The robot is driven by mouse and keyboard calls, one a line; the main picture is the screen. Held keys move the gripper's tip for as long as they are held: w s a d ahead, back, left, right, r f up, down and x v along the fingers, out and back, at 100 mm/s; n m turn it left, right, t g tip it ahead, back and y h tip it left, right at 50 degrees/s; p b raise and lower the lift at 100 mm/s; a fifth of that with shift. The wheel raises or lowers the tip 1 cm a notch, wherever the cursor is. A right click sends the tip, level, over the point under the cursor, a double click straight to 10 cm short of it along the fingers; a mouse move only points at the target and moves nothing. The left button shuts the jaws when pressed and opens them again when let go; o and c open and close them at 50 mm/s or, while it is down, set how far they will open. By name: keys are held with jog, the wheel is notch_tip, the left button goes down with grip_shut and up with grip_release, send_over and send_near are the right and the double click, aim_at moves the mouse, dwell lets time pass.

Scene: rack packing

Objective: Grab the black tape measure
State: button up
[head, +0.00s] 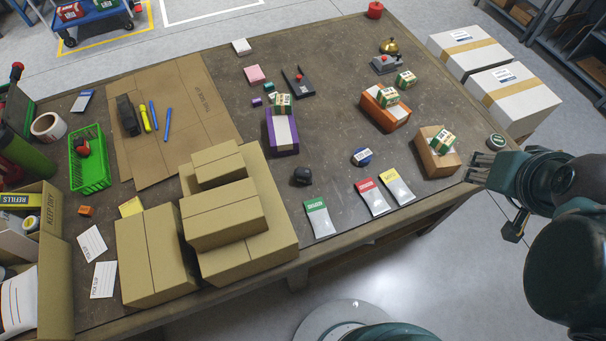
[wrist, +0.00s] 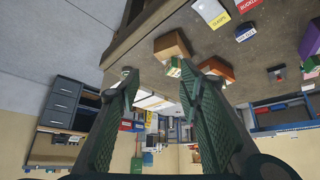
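A small black rounded object (head: 302,176), which looks like the tape measure, lies on the brown table in the head view, right of the stacked cardboard boxes and left of the blue disc. It is too small to make out details. I cannot pick it out in the wrist view. My gripper (head: 475,170) is at the table's right edge in the head view, well to the right of the black object and beside the brown box. In the wrist view my gripper (wrist: 160,88) has its two fingers wide apart with nothing between them.
Green, red and yellow labelled packets (head: 369,202) lie near the front edge. Stacked cardboard boxes (head: 222,225) rise left of the black object.

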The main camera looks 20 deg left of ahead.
jog(key=n+g+p, duration=0.7)
jog(key=n+p, duration=0.1)
jog(key=n, duration=1.1)
send_over(303, 171)
jog(key=f, duration=1.3)
jog(key=shift+w+d+f, duration=0.35)
jog(key=shift+f, duration=0.05)
jog(key=shift+s+a+f, duration=0.35)
jog(key=shift+a+f, duration=0.05)
jog(key=shift+f+b, duration=0.45)
jog(key=shift+f, duration=0.85)
